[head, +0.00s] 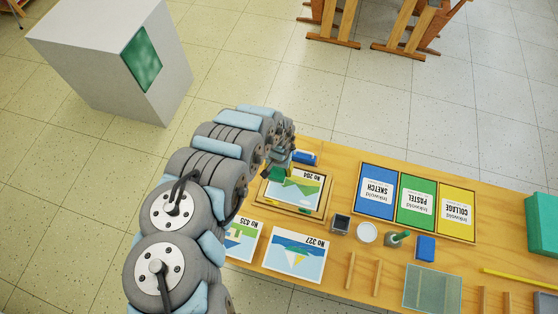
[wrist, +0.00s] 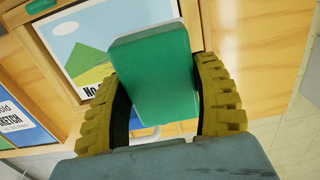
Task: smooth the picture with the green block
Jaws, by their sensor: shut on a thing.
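The green block (wrist: 152,70) is between the yellow-padded fingers of my gripper (wrist: 165,95) in the wrist view. My gripper is shut on it. In the head view the green block (head: 278,174) shows at the end of my arm, at the left part of the picture No 204 (head: 303,186). That picture shows green hills and lies in a wooden frame or board (head: 263,192) on the table. In the wrist view the picture (wrist: 85,50) lies beyond and left of the block. I cannot tell whether the block touches it.
A blue block (head: 304,158) lies just behind the frame. Pictures No 435 (head: 241,237) and No 327 (head: 296,254) lie in front. A tray with Sketch, Pastel and Collage pads (head: 417,202) is at right. A dark pot (head: 340,224) and white round dish (head: 367,232) stand between.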

